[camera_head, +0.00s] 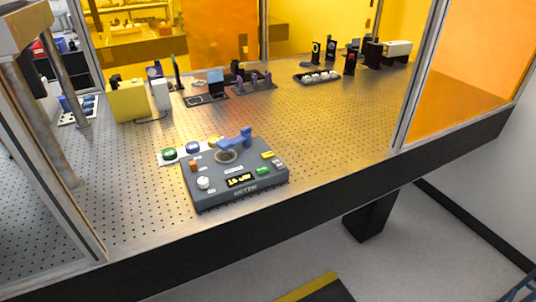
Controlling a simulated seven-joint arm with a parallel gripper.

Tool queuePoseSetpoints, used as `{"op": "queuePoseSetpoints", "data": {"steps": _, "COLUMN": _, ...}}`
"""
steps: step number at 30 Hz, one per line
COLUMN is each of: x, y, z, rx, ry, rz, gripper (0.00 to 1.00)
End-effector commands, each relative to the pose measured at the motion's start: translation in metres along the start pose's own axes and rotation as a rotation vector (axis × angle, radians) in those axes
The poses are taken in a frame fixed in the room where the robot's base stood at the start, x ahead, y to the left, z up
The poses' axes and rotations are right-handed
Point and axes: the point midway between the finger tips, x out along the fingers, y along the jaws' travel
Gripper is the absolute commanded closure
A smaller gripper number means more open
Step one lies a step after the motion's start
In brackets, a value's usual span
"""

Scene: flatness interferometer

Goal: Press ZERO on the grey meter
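The grey meter (245,192) sits near the front edge of the perforated metal table, with "METER" on its front. Its top carries a lit yellow display (239,180), a white knob (203,183), an orange part (193,166), a green button (263,171) and a yellow button (267,155). The button labels are too small to read, so I cannot tell which is ZERO. A blue part (236,141) stands at the back of the meter, above a round dark opening (225,156). My gripper is not in view.
A pale plate with a green round piece (168,154) lies behind the meter's left. A yellow box (127,101) and several optics stand farther back. A metal frame post (412,75) rises at right. The perforated table (335,130) is clear right of the meter.

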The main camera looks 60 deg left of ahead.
Motion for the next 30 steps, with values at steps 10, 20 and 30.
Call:
{"op": "queuePoseSetpoints", "data": {"steps": 10, "x": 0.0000, "y": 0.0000, "z": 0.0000, "rx": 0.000, "ry": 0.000, "rz": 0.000, "gripper": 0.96}}
{"op": "queuePoseSetpoints", "data": {"steps": 20, "x": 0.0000, "y": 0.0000, "z": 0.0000, "rx": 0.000, "ry": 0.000, "rz": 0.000, "gripper": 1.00}}
{"op": "queuePoseSetpoints", "data": {"steps": 30, "x": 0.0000, "y": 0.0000, "z": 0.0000, "rx": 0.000, "ry": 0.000, "rz": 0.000, "gripper": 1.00}}
